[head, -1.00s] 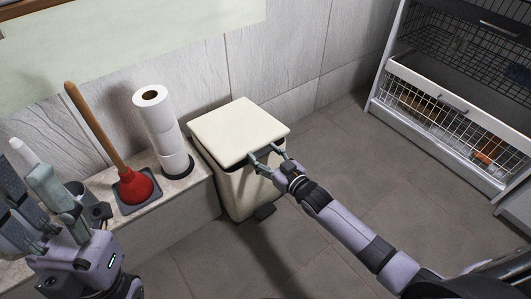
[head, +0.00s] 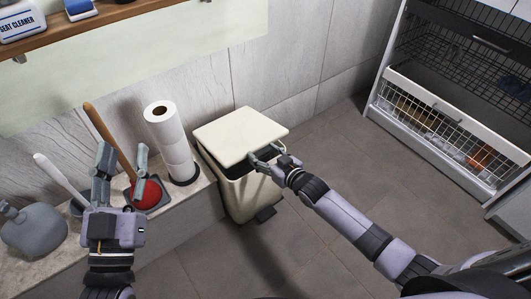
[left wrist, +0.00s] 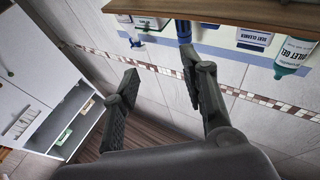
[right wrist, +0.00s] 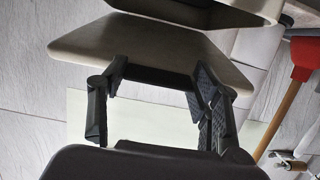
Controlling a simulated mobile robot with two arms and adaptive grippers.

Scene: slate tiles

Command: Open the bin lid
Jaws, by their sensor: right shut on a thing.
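The cream bin (head: 250,197) stands on the floor against the tiled wall. Its square lid (head: 238,133) is tilted a little, with a dark gap between lid and body at the front. My right gripper (head: 265,153) is shut on the lid's dark front handle. In the right wrist view, the lid (right wrist: 140,48) and its dark handle (right wrist: 160,80) lie between my fingers, with the bin body beyond. My left gripper (head: 123,155) is open and empty, in front of the plunger in the head view. In the left wrist view it faces the wall and shelf.
A stone ledge left of the bin holds a toilet roll stack (head: 168,140), a red plunger (head: 148,193) and a toilet brush (head: 60,180). A wooden shelf (head: 90,22) with bottles is above. A wire-basket cabinet (head: 450,110) stands at right. Floor right of the bin is clear.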

